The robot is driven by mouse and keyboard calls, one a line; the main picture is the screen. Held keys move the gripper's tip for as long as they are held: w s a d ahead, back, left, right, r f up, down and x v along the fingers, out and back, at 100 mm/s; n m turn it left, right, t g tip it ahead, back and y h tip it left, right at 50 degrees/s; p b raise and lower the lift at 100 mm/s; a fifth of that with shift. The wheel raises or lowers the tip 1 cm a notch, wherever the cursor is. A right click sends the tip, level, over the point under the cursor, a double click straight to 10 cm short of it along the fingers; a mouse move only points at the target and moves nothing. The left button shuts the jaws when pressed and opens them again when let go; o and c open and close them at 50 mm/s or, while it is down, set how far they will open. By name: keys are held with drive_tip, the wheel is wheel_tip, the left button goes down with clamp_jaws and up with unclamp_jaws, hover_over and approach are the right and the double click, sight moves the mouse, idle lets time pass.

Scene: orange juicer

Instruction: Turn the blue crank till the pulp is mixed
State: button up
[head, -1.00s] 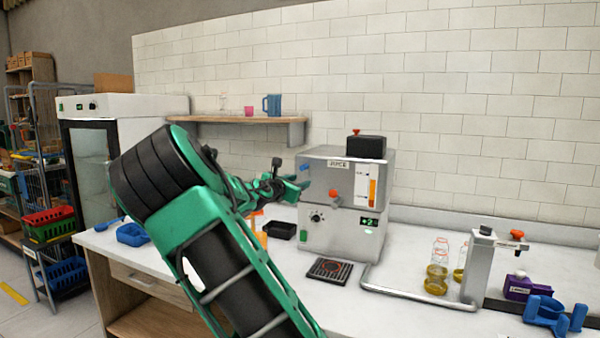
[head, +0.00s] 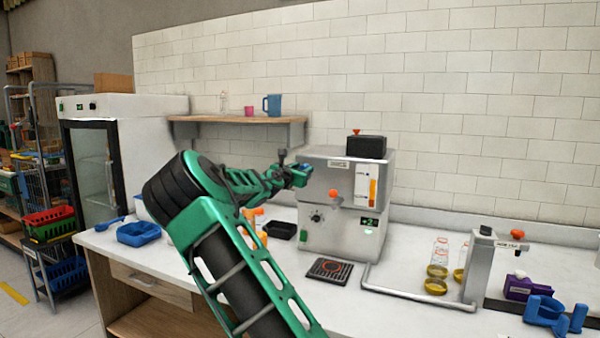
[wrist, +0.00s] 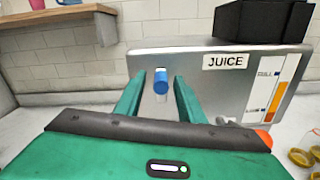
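The juicer (head: 345,235) is a grey metal box on the counter; it also shows in the wrist view (wrist: 215,85) with its JUICE label. Its blue crank handle (wrist: 161,80) is a short blue cylinder on the front face, seen between my fingers with gaps on both sides. In the head view the crank (head: 305,168) is partly hidden by my gripper (head: 290,177), which is at the juicer's upper left. My gripper (wrist: 160,92) is open, with its green fingers to the left and right of the handle.
An orange knob (head: 333,194) is right of the crank on the juicer front. A wall shelf (head: 240,119) with cups is at the left. A black tray (head: 281,231) stands left of the juicer. Glass bottles (head: 438,262) stand to the right.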

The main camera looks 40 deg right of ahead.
drive_tip(key=shift+w+d, duration=0.15)
drive_tip(key=shift+d, duration=0.15)
drive_tip(key=shift+c, duration=0.4)
clamp_jaws()
drive_tip(key=shift+m, duration=0.3)
